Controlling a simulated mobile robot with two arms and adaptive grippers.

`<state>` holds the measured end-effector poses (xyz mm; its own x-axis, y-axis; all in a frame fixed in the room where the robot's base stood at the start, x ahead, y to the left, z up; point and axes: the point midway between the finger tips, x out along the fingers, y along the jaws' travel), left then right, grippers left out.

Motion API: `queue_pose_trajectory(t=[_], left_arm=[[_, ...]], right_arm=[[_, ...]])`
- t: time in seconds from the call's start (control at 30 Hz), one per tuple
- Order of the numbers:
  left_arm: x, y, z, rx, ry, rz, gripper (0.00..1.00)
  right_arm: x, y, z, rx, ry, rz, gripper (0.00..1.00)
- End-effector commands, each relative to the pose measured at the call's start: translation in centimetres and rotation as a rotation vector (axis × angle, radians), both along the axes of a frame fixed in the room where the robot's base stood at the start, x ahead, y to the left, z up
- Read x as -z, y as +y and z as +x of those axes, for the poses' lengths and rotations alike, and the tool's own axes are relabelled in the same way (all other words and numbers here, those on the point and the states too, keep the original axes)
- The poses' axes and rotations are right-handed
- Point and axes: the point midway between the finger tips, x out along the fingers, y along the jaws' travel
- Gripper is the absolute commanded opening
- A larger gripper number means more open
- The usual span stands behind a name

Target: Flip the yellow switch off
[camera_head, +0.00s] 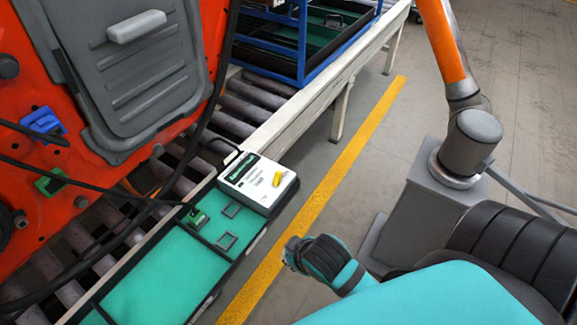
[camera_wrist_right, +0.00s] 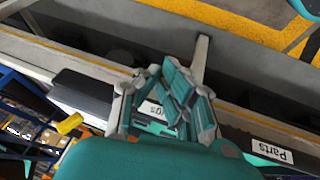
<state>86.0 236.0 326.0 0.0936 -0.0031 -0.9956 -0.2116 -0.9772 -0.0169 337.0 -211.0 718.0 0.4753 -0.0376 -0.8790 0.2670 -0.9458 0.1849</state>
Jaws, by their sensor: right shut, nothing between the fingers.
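The yellow switch (camera_head: 277,179) sits on the right part of the top of a white control box (camera_head: 250,177). Its lever lies slanted; I cannot tell whether it is on or off. My right gripper (camera_head: 292,253) is below and to the right of the box in the head view, apart from it. In the wrist view my right gripper (camera_wrist_right: 166,88) has its fingers drawn together with nothing between them. My left gripper is not in view.
The box stands at the end of a teal tray (camera_head: 150,285) beside the roller conveyor (camera_head: 245,100). An orange door (camera_head: 70,215) with black cables stands at left. A white "Parts" label (camera_wrist_right: 272,152) shows in the wrist view. Floor right of the yellow line (camera_head: 340,150) is partly open.

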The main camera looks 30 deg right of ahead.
Motion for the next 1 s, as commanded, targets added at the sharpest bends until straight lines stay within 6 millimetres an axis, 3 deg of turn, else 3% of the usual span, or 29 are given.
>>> queue_pose_trajectory(t=[0.03,0.27,0.37,0.5,0.6,0.7,0.77,0.83,0.87,0.93,1.0], left_arm=[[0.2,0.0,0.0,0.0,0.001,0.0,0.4],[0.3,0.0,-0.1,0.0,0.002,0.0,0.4],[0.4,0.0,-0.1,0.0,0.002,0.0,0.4],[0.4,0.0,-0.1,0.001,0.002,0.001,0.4],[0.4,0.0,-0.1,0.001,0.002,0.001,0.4],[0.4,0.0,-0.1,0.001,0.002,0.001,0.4],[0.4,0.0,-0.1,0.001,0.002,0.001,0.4],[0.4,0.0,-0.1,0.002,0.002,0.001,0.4],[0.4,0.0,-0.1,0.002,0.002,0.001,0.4],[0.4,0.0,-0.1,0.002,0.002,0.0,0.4],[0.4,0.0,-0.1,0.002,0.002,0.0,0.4]], right_arm=[[-1.7,-0.2,2.0,-0.046,-0.082,-0.044,0.0],[-9.6,0.1,11.2,-0.287,-0.471,-0.318,0.0],[-13.4,1.1,14.9,-0.414,-0.652,-0.474,0.0],[-19.6,3.9,19.4,-0.636,-0.936,-0.765,0.0],[-24.3,7.7,21.6,-0.856,-1.181,-1.066,0.0],[-27.3,12.5,22.2,-1.145,-1.435,-1.45,0.0],[-27.5,14.9,21.9,-1.34,-1.565,-1.69,0.0],[-26.0,16.6,21.4,-1.589,-1.689,-1.96,0.0],[-24.9,16.8,21.2,1.653,1.674,2.003,0.0],[-21.8,15.9,21.1,1.56,1.386,1.771,0.0],[-18.5,12.7,21.4,1.487,1.127,1.526,0.0]])
